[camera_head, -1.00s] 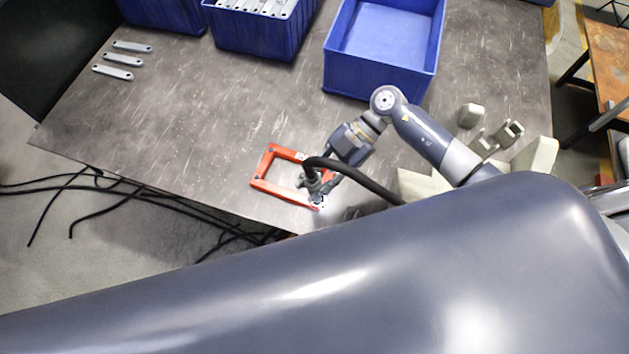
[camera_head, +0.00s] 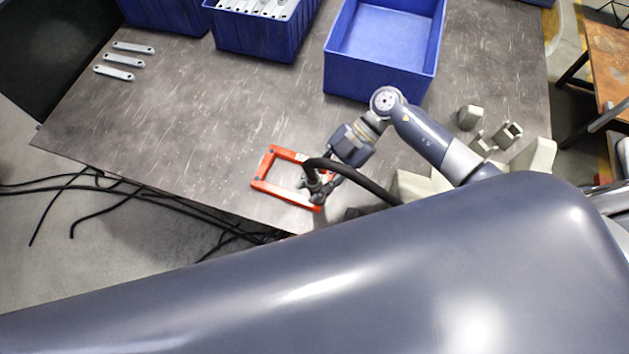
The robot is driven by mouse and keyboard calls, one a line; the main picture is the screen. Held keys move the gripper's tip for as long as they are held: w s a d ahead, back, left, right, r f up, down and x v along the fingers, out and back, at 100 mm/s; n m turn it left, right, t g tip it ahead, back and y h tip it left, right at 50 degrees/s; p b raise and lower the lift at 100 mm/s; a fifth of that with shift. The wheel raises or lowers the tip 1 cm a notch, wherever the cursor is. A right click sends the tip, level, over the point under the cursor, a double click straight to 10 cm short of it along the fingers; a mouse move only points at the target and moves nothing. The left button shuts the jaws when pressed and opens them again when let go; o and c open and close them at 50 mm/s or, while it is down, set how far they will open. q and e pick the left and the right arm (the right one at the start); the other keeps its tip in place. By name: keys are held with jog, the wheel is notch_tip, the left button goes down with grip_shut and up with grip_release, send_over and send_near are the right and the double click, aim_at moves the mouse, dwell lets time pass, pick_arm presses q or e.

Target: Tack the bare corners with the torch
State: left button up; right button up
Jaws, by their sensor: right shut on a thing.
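An orange-red rectangular frame (camera_head: 264,165) lies flat on the dark table near its front edge. My right gripper (camera_head: 318,188) is over the frame's right side, shut on the torch (camera_head: 311,179), which has a thick black hose curving off to the right. The torch's lower end is at or just above the frame's near right corner; whether it touches is too small to tell. The gripper and torch hide part of the frame's right side. Small dark spots show at the left corners; whether these are tacks I cannot tell. My left gripper is out of view.
Three grey brackets (camera_head: 123,59) lie at the table's (camera_head: 200,110) far left. A blue bin (camera_head: 262,38) with several metal parts and an empty-looking blue bin (camera_head: 375,75) stand at the back. Pale blocks (camera_head: 470,117) are at the right. The table's left-middle is clear.

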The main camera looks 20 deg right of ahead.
aim_at(316, 173)
jog(key=shift+w+r+p, duration=0.1)
jog(key=shift+r+p, duration=2.25)
jog(key=shift+r, duration=0.45)
jog(key=shift+f, duration=0.1)
